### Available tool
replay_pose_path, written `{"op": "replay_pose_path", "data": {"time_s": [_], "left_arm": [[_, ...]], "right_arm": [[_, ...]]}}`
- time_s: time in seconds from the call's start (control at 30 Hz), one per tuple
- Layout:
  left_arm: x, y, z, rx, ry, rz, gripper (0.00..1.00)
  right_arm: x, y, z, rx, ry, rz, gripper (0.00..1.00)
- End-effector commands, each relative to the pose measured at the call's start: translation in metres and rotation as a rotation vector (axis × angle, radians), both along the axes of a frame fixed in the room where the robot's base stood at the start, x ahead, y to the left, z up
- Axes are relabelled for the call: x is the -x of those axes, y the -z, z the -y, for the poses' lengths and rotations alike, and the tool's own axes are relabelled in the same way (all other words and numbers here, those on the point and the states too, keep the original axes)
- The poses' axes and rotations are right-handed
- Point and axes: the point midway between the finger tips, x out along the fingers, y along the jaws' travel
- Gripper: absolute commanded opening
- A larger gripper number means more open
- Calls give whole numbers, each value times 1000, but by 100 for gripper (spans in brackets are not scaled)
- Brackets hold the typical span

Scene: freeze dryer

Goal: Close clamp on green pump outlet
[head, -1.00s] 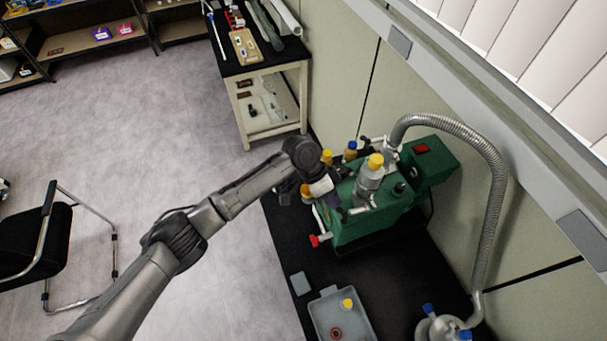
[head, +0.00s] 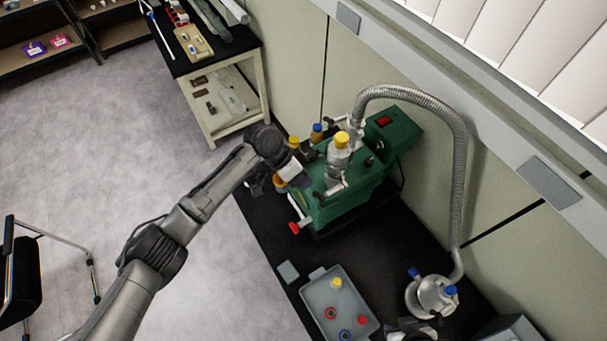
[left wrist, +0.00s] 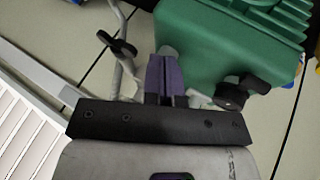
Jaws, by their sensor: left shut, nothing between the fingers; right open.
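The green pump (head: 348,208) stands on the black bench, with a ribbed metal hose (head: 462,190) rising from its metal fittings. In the left wrist view, the pump's green housing (left wrist: 225,45) is at the upper right. A black wing-shaped handle (left wrist: 117,45) sits on a metal pipe at the left, and a black knob (left wrist: 240,92) is at the right. I cannot tell which belongs to the outlet clamp. My left gripper (head: 304,174) is beside the pump's left end; its purple fingers (left wrist: 165,75) are shut and empty. My right gripper (head: 412,330) is partly visible at the bottom edge, open.
A grey tray (head: 318,302) holds several small coloured parts. A metal vessel (head: 430,297) stands at the hose's lower end. The wall is close behind.

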Motion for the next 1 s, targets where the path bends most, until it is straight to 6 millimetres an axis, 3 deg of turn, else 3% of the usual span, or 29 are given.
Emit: {"op": "replay_pose_path", "data": {"time_s": [0.1,0.5,0.73,1.0], "left_arm": [[-14,3,-16,-1,-15,0,0],[-26,-58,-58,0,-11,3,0],[-29,-76,-70,-1,-11,0,0],[-29,-80,-72,-1,-12,-2,0]], "right_arm": [[0,8,0,-1,1,1,43],[-1,27,-2,-6,3,2,43],[-1,31,0,1,-1,2,43],[-1,31,2,7,-5,2,43]]}}
